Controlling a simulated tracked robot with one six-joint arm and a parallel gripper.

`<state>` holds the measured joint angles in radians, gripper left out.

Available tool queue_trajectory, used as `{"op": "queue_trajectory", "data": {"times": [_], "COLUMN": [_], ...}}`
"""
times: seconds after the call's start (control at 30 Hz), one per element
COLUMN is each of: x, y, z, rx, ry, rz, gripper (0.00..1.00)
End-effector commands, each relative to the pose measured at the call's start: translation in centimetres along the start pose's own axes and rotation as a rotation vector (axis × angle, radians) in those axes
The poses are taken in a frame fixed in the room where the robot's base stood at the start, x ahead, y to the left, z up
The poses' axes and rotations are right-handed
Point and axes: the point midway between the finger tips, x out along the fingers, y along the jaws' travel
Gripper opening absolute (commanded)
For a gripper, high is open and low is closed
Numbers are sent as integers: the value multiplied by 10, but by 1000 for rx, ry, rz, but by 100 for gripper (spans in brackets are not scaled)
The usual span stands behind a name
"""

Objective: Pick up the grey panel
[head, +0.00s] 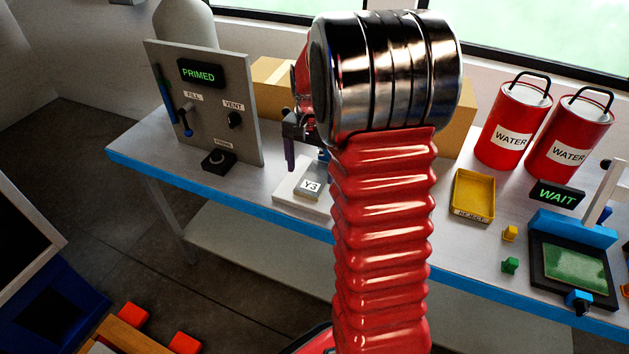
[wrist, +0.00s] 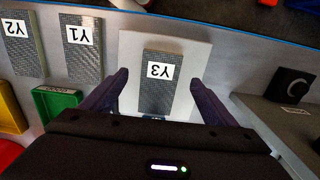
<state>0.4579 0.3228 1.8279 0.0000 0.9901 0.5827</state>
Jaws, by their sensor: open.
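A grey textured panel with a white Y3 label (wrist: 156,97) lies on a white block in the wrist view. It also shows in the head view (head: 309,190), partly hidden by my arm. My gripper (wrist: 159,78) is open, with one dark finger on each side of the Y3 panel. The fingers look apart from it, but their height above it is hard to tell. Similar grey panels labelled Y1 (wrist: 84,60) and Y2 (wrist: 22,57) lie to its left in the wrist view.
The white block (wrist: 192,58) is on the bench. A green tray (wrist: 57,101) is left of my gripper in the wrist view. An upright control board reading PRIMED (head: 215,110) stands left of my arm. A yellow reject tray (head: 473,192) and red water cans (head: 510,115) stand right.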

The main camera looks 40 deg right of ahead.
Motion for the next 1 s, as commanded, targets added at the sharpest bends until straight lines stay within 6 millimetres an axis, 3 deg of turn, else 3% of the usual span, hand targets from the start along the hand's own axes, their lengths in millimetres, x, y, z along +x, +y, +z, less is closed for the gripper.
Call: {"op": "queue_trajectory", "data": {"times": [0.4,1.0], "x": [47,50], "y": [1,0], "z": [-1,-2], "rx": [0,0], "ry": [-3,0], "rz": [2,0], "gripper": [80,80]}}
